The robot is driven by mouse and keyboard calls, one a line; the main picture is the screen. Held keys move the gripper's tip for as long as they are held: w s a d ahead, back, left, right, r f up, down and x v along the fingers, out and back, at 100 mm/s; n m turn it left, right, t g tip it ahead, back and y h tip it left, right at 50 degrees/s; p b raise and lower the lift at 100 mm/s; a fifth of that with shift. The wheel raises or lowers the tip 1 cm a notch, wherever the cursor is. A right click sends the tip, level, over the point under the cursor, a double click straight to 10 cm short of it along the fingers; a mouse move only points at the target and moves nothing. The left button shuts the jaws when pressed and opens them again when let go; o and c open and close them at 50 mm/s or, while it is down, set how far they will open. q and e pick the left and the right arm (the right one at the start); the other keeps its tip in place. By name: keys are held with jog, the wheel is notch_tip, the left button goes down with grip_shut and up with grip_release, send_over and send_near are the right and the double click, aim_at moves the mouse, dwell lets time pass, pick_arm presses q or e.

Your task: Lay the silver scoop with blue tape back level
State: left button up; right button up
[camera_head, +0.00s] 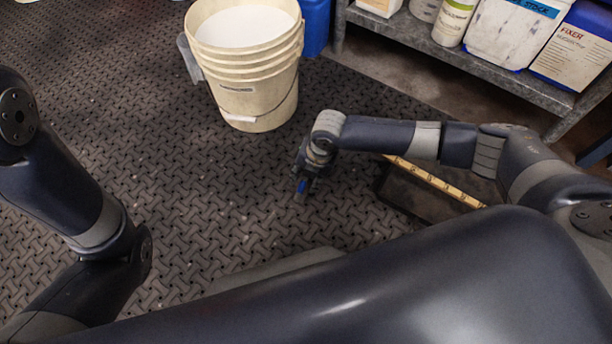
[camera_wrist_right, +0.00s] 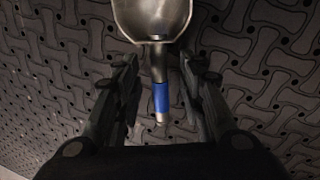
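The silver scoop shows in the right wrist view, with its rounded metal bowl (camera_wrist_right: 153,18) at the top edge and its handle running down the picture. Blue tape (camera_wrist_right: 161,97) wraps the handle near its end. My right gripper (camera_wrist_right: 157,60) has one finger on each side of the handle, with visible gaps between. In the head view my right gripper (camera_head: 303,180) is low over the mat, with the blue tape at its tip. The bowl cannot be made out there. Whether the scoop touches the mat is unclear. My left gripper is out of view.
A cream bucket (camera_head: 246,90) with white contents stands on the dark patterned mat (camera_head: 230,200). A blue container (camera_head: 315,25) stands beside it. A metal shelf (camera_head: 450,50) with bottles is at the upper right. A yellow ruler strip (camera_head: 435,181) edges a dark tray near my right arm.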

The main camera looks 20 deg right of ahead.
jog(key=shift+r, duration=0.25)
jog(key=v, duration=1.1)
jog(key=shift+r, duration=0.25)
